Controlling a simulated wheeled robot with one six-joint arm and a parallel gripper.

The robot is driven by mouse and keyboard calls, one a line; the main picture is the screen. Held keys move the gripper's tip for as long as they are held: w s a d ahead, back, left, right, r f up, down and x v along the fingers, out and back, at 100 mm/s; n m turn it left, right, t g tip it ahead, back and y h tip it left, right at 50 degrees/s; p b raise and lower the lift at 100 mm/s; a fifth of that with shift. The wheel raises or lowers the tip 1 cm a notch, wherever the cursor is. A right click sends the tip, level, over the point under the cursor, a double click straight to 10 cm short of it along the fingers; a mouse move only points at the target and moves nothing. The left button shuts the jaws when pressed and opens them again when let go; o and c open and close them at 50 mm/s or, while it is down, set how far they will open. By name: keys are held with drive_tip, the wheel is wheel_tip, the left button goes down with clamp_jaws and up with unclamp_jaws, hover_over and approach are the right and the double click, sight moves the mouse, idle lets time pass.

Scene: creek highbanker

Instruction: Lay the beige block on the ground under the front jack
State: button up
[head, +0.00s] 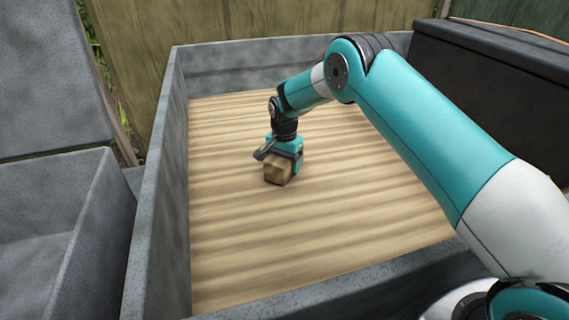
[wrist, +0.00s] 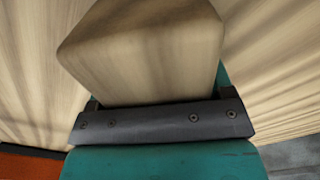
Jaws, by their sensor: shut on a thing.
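My gripper (head: 284,158) is shut on the beige block (head: 278,173), a wood-coloured block with light and darker faces. The block hangs below the gripper over the ribbed beige floor of a grey-walled box. I cannot tell whether its lower end touches that floor. In the wrist view the block (wrist: 145,50) fills the upper middle, against the dark bar of my gripper (wrist: 163,121). I cannot make out the front jack in either view.
The box's grey left wall (head: 155,200) and front wall (head: 340,292) stand around the ribbed floor (head: 225,250). A grey trough (head: 45,230) lies at left. A dark box (head: 490,80) stands at back right. A wooden fence (head: 250,18) runs behind.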

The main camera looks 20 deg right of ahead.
wheel_tip(320, 180, up, 19)
drive_tip(key=p, duration=0.2)
drive_tip(key=s+d+f+n, duration=0.3)
drive_tip(key=s+f, duration=0.1)
drive_tip(key=f, duration=0.1)
drive_tip(key=s+d+f+n, duration=0.2)
drive_tip(key=s+d+f, duration=0.1)
drive_tip(key=s+f, duration=0.2)
drive_tip(key=s+d+f+n, duration=0.3)
drive_tip(key=s+f, duration=0.2)
drive_tip(key=f, duration=0.1)
drive_tip(key=shift+d+f+n, duration=0.15)
drive_tip(key=shift+d+n, duration=0.15)
drive_tip(key=s+r+p, duration=0.9)
drive_tip(key=r+p, duration=0.4)
drive_tip(key=p, duration=0.4)
drive_tip(key=shift+r, duration=0.25)
drive_tip(key=shift+d, duration=0.1)
